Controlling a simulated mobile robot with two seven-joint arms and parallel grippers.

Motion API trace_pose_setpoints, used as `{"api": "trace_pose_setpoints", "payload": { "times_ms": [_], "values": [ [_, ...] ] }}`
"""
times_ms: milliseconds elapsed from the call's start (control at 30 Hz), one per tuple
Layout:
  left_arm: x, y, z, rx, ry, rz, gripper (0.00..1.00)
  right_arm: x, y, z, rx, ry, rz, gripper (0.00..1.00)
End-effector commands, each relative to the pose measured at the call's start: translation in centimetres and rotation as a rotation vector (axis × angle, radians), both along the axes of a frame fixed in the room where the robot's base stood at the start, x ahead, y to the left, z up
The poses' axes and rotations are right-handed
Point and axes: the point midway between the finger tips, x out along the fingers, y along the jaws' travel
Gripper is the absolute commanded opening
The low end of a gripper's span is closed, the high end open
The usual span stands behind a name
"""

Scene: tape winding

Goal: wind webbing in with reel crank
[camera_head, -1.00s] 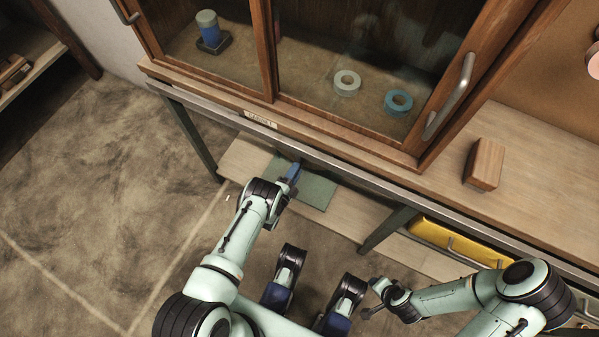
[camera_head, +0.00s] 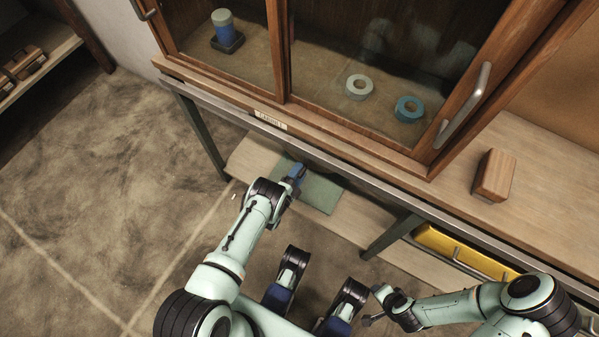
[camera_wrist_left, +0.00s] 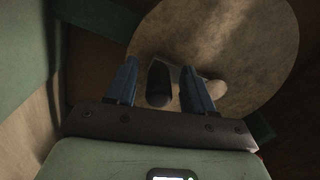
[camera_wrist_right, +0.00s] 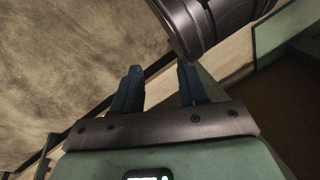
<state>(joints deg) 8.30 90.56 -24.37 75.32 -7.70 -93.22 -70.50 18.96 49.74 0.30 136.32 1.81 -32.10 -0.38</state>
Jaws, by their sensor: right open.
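In the left wrist view a large pale round disc (camera_wrist_left: 245,40), apparently the reel, fills the upper middle. A dark cylindrical knob (camera_wrist_left: 159,84) and a pale round-ended bar (camera_wrist_left: 212,88), apparently the crank, show in front of it. My left gripper (camera_wrist_left: 160,82) is open, with one finger on each side of the knob; I cannot tell whether either touches it. In the head view my left gripper (camera_head: 297,173) reaches under the bench edge, where the reel is hidden. My right gripper (camera_wrist_right: 160,82) is open and empty, away from the reel. I cannot make out the webbing.
A glass-door cabinet (camera_head: 285,60) stands on the bench (camera_head: 545,175). Inside are two tape rolls (camera_head: 359,87) (camera_head: 409,109) and a blue-grey cylinder (camera_head: 224,32). A wooden block (camera_head: 494,175) lies right.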

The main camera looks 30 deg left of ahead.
Motion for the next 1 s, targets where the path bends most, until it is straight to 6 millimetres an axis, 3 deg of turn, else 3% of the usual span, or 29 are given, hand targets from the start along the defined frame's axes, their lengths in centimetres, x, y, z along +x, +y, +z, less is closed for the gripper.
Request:
{"api": "trace_pose_setpoints", "payload": {
  "times_ms": [200,333,567,800,1000],
  "values": [
    [0.0,-0.1,0.1,0.000,-0.003,-0.002,0.53,0.1,0.0,0.1,0.000,-0.002,0.000,0.43],
    [-1.2,-0.1,0.2,0.000,-0.001,-0.003,0.53,0.8,0.1,0.9,-0.002,-0.026,0.000,0.43],
    [-6.0,0.1,0.2,-0.001,0.003,-0.002,0.53,2.7,0.7,3.6,0.000,-0.095,0.009,0.43],
    [-10.9,0.3,0.2,0.000,0.002,-0.001,0.53,0.4,1.8,4.6,0.030,-0.033,0.030,0.43],
    [-13.0,0.4,0.1,0.000,0.000,-0.001,0.53,-0.5,2.2,5.0,0.040,-0.009,0.038,0.43]
  ]
}}
